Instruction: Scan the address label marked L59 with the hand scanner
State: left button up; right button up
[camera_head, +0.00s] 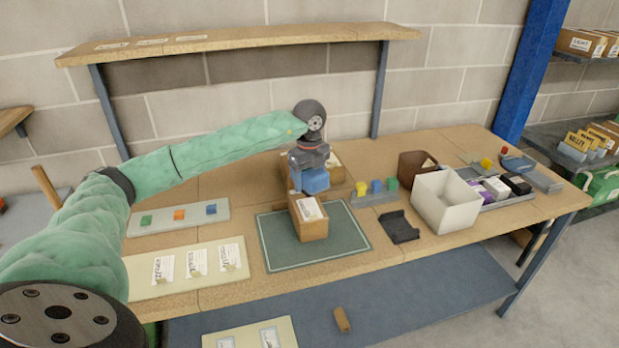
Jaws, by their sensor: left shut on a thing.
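My left gripper (312,166) reaches in from the left, points down over the middle of the table, and is shut on a blue thing (315,181) that looks like the hand scanner. Below it, a brown box (309,229) with a white label (309,209) stands on the green mat (345,247). I cannot tell whether the blue thing touches the box. A cream board at the left front carries address labels (163,269), (197,262) and (229,256). Their print is too small to read, so I cannot pick out L59. My right gripper is not in view.
A dark, empty-looking cradle (398,227) lies right of the mat. A white bin (446,203), a brown cup (413,166) and a grey tray (517,198) with small boxes stand further right. A pale strip (178,219) with coloured blocks lies left. A shelf (240,40) overhangs the back.

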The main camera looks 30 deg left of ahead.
pick_arm(q)
jog(key=shift+f, duration=0.8)
jog(key=shift+f+b, duration=0.35)
jog(key=shift+f, duration=0.85)
jog(key=shift+f+b, duration=0.35)
jog(key=shift+f, duration=0.9)
jog(key=shift+b, duration=0.3)
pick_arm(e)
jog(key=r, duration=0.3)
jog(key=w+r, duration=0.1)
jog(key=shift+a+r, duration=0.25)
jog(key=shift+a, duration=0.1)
